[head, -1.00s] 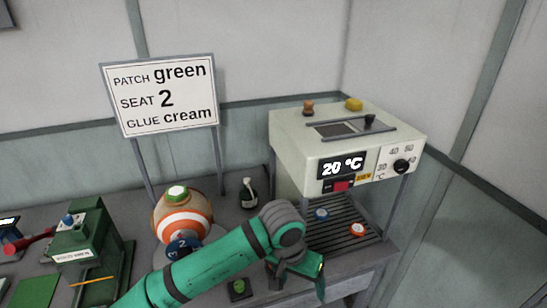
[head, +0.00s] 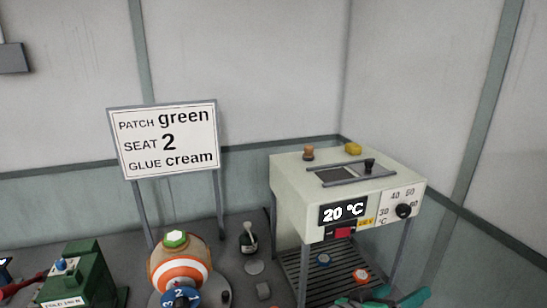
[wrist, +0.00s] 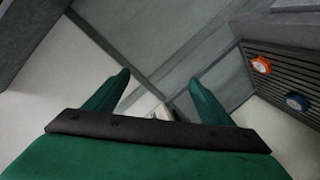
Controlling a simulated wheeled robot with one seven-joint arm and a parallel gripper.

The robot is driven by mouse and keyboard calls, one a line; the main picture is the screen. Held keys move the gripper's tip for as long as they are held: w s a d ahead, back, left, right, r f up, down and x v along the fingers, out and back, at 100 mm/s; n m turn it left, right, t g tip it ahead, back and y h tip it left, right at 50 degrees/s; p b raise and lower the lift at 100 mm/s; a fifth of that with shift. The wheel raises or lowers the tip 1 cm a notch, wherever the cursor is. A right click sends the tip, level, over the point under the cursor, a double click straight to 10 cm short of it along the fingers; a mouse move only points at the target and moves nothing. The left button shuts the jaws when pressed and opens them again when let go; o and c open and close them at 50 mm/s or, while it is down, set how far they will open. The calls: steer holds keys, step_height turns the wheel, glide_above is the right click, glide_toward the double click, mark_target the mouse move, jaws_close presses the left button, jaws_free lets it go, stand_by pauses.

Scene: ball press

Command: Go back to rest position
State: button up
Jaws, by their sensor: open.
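My gripper shows in the wrist view (wrist: 158,78) with its two green fingers apart and nothing between them. In the head view only green parts of my arm or gripper show at the bottom right edge, in front of the press. The orange-and-white striped ball (head: 181,271) sits on its stand at the lower left of centre, with a green patch (head: 175,238) on top. A blue dial marked 2 (head: 180,297) is in front of it. The heated press (head: 345,190) stands at the right and its display reads 20 °C.
A sign (head: 168,140) reads patch green, seat 2, glue cream. A blue knob (head: 323,260) and an orange knob (head: 361,276) are on the slatted shelf. A green machine (head: 75,275) stands at left.

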steer(key=s+a+f+n+t+y, duration=0.5)
steer(key=s+a+f, duration=0.1)
steer(key=a+f, duration=0.2)
steer(key=s+a+f+n+t+y, duration=0.4)
steer(key=s+a+f+n+y, duration=0.2)
steer(key=a+f, duration=0.25)
steer(key=s+a+f+m+y, duration=0.1)
steer(key=s+a+m, duration=0.1)
steer(key=s+a, duration=0.2)
steer(key=s+a+f+m+y, duration=0.1)
steer(key=s+a, duration=0.3)
steer(key=s, duration=0.7)
steer(key=s+a+f+m+g+y, duration=0.1)
steer(key=s+a+f+m, duration=0.1)
steer(key=s, duration=0.5)
steer(key=a+m, duration=0.1)
steer(key=a, duration=0.1)
steer(key=shift+s+a+f+m, duration=0.25)
steer(key=shift+s+a+m, duration=0.05)
steer(key=shift+a+m, duration=0.1)
